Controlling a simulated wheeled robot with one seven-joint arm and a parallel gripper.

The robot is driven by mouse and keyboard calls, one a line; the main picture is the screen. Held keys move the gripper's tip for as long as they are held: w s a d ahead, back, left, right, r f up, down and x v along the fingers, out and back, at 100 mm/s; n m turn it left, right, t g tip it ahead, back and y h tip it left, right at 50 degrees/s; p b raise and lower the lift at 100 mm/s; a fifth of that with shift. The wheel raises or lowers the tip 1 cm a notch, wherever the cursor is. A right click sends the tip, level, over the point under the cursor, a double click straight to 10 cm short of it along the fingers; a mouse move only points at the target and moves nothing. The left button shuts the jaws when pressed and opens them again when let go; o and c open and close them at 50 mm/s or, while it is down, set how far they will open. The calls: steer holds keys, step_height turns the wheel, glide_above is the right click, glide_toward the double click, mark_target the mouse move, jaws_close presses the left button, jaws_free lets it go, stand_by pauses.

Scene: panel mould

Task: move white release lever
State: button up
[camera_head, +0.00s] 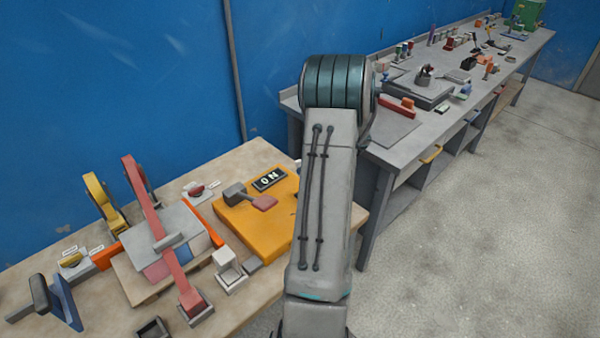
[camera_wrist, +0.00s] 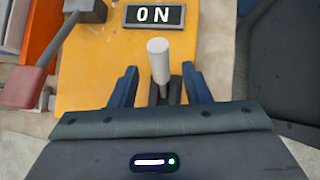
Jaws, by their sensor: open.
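A white lever (camera_wrist: 157,58) with a round grip rises from a dark slotted base on the yellow panel (camera_wrist: 100,60), below the "ON" plate (camera_wrist: 154,16). My gripper (camera_wrist: 161,77) is open in the wrist view, with one blue finger on each side of the lever. I see gaps between the lever and both fingers; I cannot tell how deep the fingers reach. In the head view the yellow panel (camera_head: 240,228) shows, but my arm hides my gripper and this lever.
A grey lever with a dark red handle (camera_head: 264,202) stands left on the panel. A red-armed clamp (camera_head: 150,210), an orange bar (camera_head: 203,224) and a white block (camera_head: 229,266) crowd the table further left. A grey workbench (camera_head: 392,165) stands to the right.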

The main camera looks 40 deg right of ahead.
steer(key=b+v, duration=0.1)
steer(key=v, duration=0.6)
steer(key=shift+s+r, duration=0.2)
stand_by(0.4)
steer(key=a+r+n+g, duration=0.1)
steer(key=a+r+n, duration=0.3)
steer(key=a, duration=0.5)
steer(key=a+r+n+g+y, duration=0.1)
steer(key=a+r+n, duration=0.1)
steer(key=a+n, duration=0.55)
steer(key=a+r+n+g, duration=0.1)
steer(key=a+r+n, duration=0.3)
steer(key=a, duration=0.6)
steer(key=s+a+r+n+h, duration=0.1)
steer(key=s+a+n+h, duration=0.2)
steer(key=s+a+n, duration=0.9)
steer(key=a+n, duration=0.2)
steer(key=n, duration=0.5)
steer(key=shift+s+a+g, duration=0.25)
steer(key=shift+s+g, duration=0.05)
steer(key=shift+g, duration=0.1)
